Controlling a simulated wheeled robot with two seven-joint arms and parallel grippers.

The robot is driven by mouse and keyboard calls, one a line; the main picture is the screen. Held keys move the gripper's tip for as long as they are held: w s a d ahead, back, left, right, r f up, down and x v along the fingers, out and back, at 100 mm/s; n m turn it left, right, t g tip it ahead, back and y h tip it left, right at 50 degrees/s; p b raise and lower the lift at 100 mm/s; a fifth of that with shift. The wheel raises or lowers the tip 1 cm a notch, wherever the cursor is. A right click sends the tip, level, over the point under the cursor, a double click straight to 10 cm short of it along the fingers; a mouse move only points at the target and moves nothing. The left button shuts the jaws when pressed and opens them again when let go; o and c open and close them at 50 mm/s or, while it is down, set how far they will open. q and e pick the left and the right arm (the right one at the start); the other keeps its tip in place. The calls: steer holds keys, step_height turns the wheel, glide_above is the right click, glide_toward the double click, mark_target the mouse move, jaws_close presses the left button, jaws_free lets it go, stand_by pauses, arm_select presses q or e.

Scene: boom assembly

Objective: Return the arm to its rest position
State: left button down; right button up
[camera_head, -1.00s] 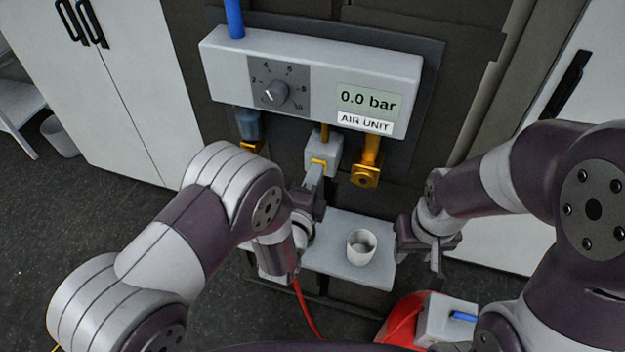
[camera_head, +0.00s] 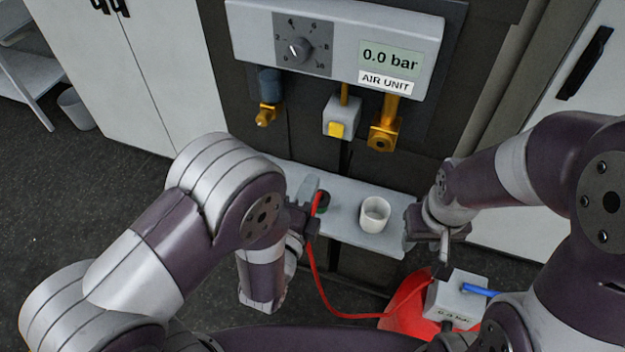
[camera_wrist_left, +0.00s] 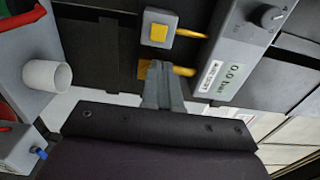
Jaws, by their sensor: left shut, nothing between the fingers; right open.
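My left gripper (camera_head: 309,187) is shut and empty, over the left part of the grey shelf. Its closed fingertips (camera_wrist_left: 158,75) also show in the left wrist view. The left arm is bent at the elbow, and part of the gripper is hidden behind the forearm. My right gripper (camera_head: 440,250) is open, just right of the shelf and near the white cup. The air unit (camera_head: 335,40) hangs on the back wall, reading 0.0 bar. Below it is a grey block with a yellow button (camera_head: 337,129), apart from my left gripper.
A white cup (camera_head: 375,214) stands on the grey shelf (camera_head: 345,232). A red hose (camera_head: 320,290) loops from beside my left gripper to a red object (camera_head: 408,300) and a grey box (camera_head: 458,299). Brass fittings (camera_head: 382,137) hang below the unit. Open floor lies at left.

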arm_select(q)
steer(key=s+a+f+n+g+y, duration=0.1)
steer(key=s+f+n+g+y, duration=0.15)
steer(key=f+n+g, duration=0.3)
steer(key=s+a+f+n+g+y, duration=0.1)
steer(key=s+f+n+g, duration=0.2)
steer(key=f+n+g, duration=0.25)
steer(key=s+a+r+n+g+y, duration=0.1)
steer(key=s+a+r+n+g, duration=0.1)
steer(key=a+r+n, duration=0.2)
steer(key=s+a+r+n+g+y, duration=0.1)
steer(key=a+r+n, duration=0.4)
steer(key=a, duration=0.5)
steer(key=shift+s+r+n+g, duration=0.25)
steer(key=shift+s+n+g, duration=0.1)
steer(key=shift+n+g, duration=0.45)
